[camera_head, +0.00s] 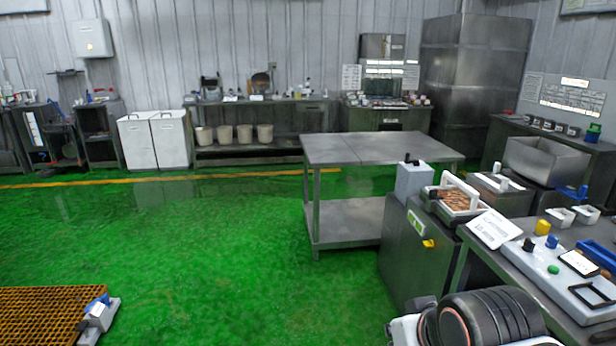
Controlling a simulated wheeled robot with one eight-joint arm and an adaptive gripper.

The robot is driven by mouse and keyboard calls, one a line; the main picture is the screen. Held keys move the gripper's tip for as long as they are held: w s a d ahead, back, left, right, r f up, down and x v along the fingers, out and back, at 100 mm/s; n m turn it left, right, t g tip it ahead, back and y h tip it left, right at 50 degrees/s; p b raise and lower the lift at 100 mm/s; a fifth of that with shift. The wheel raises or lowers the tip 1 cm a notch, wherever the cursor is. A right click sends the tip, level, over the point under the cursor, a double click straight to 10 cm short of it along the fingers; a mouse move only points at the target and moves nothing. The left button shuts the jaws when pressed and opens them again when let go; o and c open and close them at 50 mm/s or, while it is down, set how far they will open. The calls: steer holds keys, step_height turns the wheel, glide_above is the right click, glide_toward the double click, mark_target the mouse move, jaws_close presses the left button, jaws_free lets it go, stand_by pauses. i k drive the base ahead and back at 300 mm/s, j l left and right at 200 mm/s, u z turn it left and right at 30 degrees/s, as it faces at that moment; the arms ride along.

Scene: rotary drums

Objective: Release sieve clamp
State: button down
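I cannot tell for sure which part is the sieve clamp. An orange grating (45,312) lies at the bottom left, and a grey block with a blue lever (100,312) sits at its right edge. Another blue lever-like part (572,192) is at the right, in front of a steel box, and a larger blue part (598,256) lies on the near right bench. A white and dark rounded part of my arm shows at the bottom right. My gripper's fingers do not show.
A steel table (375,150) stands in the middle. A steel cabinet (408,255) with a tray of brown pieces (458,199) stands at the right, beside a bench with a control panel (560,270). The green floor (200,260) is clear at centre left.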

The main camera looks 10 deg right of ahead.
mark_target(432, 194)
steer(key=i+z, duration=0.2)
steer(key=i, duration=0.35)
steer(key=i+j+z, duration=0.2)
steer(key=i, duration=0.4)
steer(key=i+z, duration=0.2)
steer(key=i, duration=0.35)
steer(key=i+l+z, duration=0.25)
steer(key=i, duration=0.2)
steer(key=i+l+z, duration=0.25)
steer(key=i, duration=0.15)
steer(key=j, duration=0.1)
